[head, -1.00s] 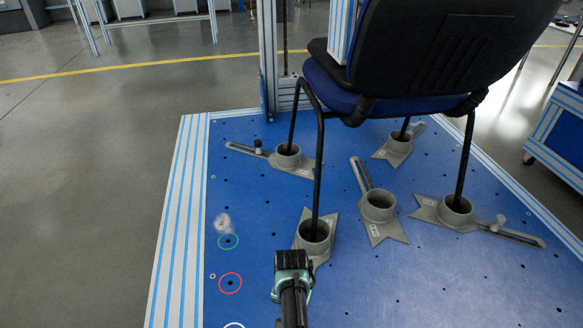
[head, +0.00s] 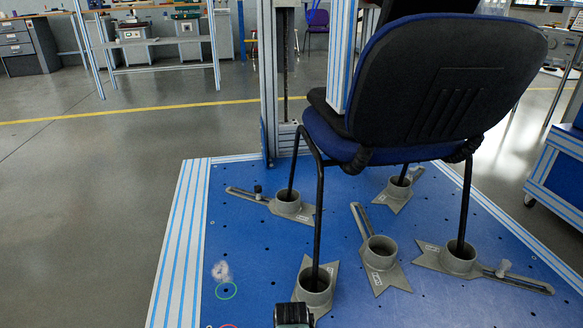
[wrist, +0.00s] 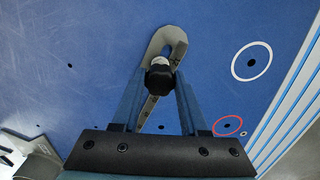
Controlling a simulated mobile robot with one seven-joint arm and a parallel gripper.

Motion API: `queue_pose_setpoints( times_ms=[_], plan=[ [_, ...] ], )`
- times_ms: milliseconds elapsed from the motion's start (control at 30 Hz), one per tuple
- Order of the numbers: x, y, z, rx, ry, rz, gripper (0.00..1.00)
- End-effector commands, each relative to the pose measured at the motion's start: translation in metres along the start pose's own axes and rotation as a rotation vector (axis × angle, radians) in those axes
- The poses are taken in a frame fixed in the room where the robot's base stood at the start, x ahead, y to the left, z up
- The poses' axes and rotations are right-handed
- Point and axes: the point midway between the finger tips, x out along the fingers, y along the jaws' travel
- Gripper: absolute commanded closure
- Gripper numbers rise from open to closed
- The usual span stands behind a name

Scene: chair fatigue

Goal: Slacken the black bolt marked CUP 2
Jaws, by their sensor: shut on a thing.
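My gripper (wrist: 160,82) is shut on a black bolt (wrist: 159,80) in the wrist view, one finger on each side of its head. The bolt sits in the slot of a grey arm (wrist: 166,40) lying on the blue platform. In the head view my gripper (head: 293,318) is at the bottom edge, just in front of the nearest grey cup (head: 314,293), and hides that cup's near side. A chair leg stands in this cup. The cup labels are too small to read, so I cannot tell which is CUP 2.
The blue chair (head: 440,85) stands over several cups on the blue platform (head: 240,235). Another black bolt (head: 258,191) is on the back-left cup's arm. A metal column (head: 285,85) rises behind. Grey floor lies left.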

Motion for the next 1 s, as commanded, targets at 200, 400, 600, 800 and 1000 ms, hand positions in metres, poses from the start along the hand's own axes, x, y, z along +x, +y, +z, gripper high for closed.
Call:
queue_pose_setpoints(
  times_ms=[200, 400, 600, 800, 1000],
  plan=[
    [0.0004, 0.0014, 0.0006, -0.232, -0.001, 0.001, 1.00],
    [0.0003, 0.0012, 0.0007, -0.290, -0.001, 0.001, 1.00],
    [0.0003, 0.0011, 0.0006, -0.287, -0.001, 0.001, 0.42],
    [0.0002, 0.0007, 0.0004, -0.286, -0.001, 0.000, 0.28],
    [0.0000, 0.0003, 0.0002, -0.266, 0.000, 0.000, 0.28]
  ],
)
